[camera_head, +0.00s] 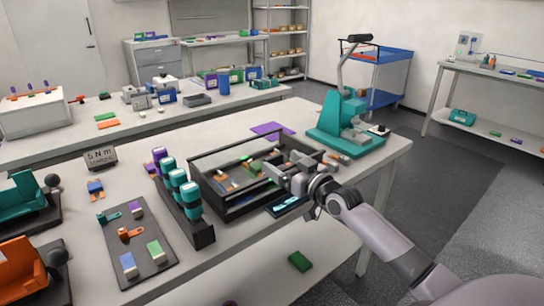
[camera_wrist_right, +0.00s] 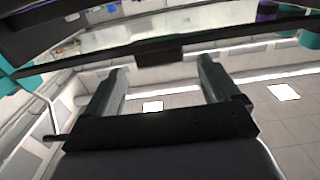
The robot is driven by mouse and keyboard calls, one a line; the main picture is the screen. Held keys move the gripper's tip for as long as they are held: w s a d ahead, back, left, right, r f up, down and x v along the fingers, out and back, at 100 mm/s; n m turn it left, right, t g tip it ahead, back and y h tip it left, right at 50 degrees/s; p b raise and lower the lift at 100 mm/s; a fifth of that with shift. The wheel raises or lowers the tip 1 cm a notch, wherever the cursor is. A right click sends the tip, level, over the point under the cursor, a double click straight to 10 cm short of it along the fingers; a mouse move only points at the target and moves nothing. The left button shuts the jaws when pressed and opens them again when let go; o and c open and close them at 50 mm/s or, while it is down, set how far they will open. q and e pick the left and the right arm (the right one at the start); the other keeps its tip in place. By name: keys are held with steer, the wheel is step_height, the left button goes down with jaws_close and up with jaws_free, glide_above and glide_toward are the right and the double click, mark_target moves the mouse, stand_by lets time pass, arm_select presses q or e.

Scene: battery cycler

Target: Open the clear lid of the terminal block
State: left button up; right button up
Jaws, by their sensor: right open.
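The terminal block (camera_head: 238,207) is a long black-framed box on the near bench, with small coloured parts inside. Its clear lid (camera_head: 228,160) seems to lie over the top; its exact angle is hard to tell. My right gripper (camera_head: 278,173) is at the box's right front edge, with its fingers apart. In the right wrist view, the open gripper (camera_wrist_right: 160,78) faces a dark lid edge with a short black tab (camera_wrist_right: 160,52). The tab lies between the finger directions, just beyond the tips; I see no clear contact. My left gripper is out of view.
A row of teal-capped cylinders (camera_head: 180,185) stands left of the box. A dark tray (camera_head: 138,245) with tools and blocks lies further left. A teal press (camera_head: 345,125) stands behind right. A small lit screen (camera_head: 286,204) sits in front.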

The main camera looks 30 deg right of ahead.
mark_target(276, 158)
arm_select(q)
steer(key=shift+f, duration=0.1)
arm_select(e)
steer(key=shift+w+a, duration=0.2)
steer(key=shift+w, duration=2.1)
